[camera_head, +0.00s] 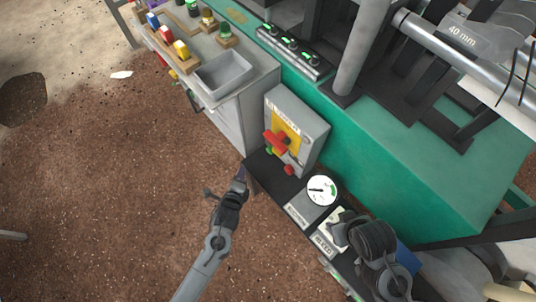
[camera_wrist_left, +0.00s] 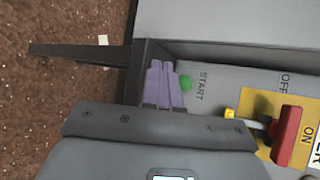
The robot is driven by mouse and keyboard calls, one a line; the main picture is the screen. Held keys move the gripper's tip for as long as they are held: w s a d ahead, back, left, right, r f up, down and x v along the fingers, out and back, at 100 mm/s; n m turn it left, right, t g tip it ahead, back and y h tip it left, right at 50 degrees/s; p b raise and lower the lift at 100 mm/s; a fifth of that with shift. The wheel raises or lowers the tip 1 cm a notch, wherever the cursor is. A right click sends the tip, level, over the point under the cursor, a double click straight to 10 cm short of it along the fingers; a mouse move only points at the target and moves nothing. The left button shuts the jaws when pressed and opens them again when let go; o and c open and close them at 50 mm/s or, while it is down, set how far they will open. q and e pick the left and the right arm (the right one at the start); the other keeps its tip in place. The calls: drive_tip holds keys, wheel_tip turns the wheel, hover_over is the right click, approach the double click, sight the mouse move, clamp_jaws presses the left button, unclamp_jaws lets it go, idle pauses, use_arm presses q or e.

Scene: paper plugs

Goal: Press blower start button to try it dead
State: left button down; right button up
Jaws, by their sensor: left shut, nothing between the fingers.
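A grey switch box (camera_head: 300,118) stands on the dark ledge, with a yellow plate and a red rotary handle (camera_head: 277,142). The green start button (camera_head: 269,151) is low on its face. In the left wrist view the green button (camera_wrist_left: 186,83) sits beside the word START. My left gripper (camera_head: 242,175) is shut and empty, left of and below the box in the head view. Its purple fingertips (camera_wrist_left: 164,86) appear right beside the button in the wrist view; whether they touch it I cannot tell. My right gripper (camera_head: 345,228) is at lower right, its fingers unclear.
In the wrist view, a small yellow piece (camera_wrist_left: 230,113) with a grey shank is beside the red handle (camera_wrist_left: 287,136). A red button (camera_head: 289,169) is low on the box. A round gauge (camera_head: 322,190) and grey tray (camera_head: 223,73) are nearby. Brown floor lies open at left.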

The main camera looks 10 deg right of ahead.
sight(270, 150)
use_arm(q)
drive_tip(key=shift+w+d+f, duration=0.1)
drive_tip(key=shift+w, duration=0.05)
use_arm(e)
drive_tip(key=shift+f, duration=0.15)
use_arm(q)
drive_tip(key=w+d+b, duration=0.1)
drive_tip(key=d, duration=0.1)
drive_tip(key=w+d+b, duration=0.1)
drive_tip(key=b, duration=0.1)
drive_tip(key=w+d+b, duration=0.1)
drive_tip(key=d, duration=0.1)
drive_tip(key=shift+w+d+b, duration=0.3)
drive_tip(key=shift+d+b, duration=0.05)
drive_tip(key=shift+b, duration=0.05)
use_arm(e)
wheel_tip(270, 150, down, 5)
drive_tip(key=shift+d+r, duration=0.1)
drive_tip(key=shift+r, duration=0.05)
use_arm(q)
drive_tip(key=shift+w+d, duration=0.5)
drive_tip(key=shift+d, duration=0.3)
idle(0.9)
drive_tip(key=shift+d, duration=0.1)
